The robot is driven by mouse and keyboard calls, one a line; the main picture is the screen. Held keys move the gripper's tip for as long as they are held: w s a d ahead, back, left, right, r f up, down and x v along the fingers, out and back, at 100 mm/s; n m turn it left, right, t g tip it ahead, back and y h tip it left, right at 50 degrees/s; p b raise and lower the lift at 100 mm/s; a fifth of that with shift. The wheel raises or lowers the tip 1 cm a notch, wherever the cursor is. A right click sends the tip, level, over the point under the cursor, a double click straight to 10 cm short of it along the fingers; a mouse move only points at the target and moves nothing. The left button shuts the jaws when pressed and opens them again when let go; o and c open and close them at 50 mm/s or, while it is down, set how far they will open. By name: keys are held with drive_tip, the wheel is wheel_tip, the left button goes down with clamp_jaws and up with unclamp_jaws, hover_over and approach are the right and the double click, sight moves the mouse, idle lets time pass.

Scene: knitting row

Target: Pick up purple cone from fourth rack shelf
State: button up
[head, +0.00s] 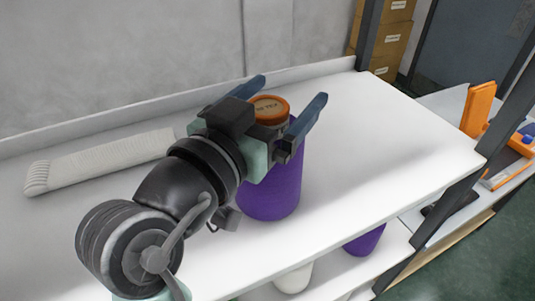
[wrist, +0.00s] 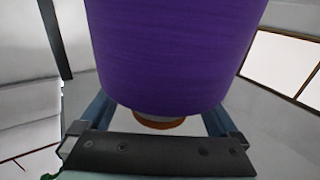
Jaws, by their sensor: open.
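A purple cone (head: 272,188) with an orange top (head: 270,106) stands upright on the white upper shelf (head: 400,140). My gripper (head: 288,92) is open at the cone's top, with one blue finger on each side of the orange top. In the wrist view the purple cone (wrist: 175,50) fills the upper middle, and its orange end (wrist: 158,121) shows between the fingers. I cannot tell whether either finger touches the cone. My wrist hides part of the cone's left side in the head view.
A white ribbed piece (head: 100,160) lies on the shelf at left. Another purple cone (head: 365,241) and a white cone (head: 293,278) stand on the shelf below. A dark rack post (head: 450,210) rises at right. The upper shelf right of the cone is clear.

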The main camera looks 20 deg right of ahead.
clamp_jaws()
idle(0.4)
drive_tip(key=shift+r, duration=0.1)
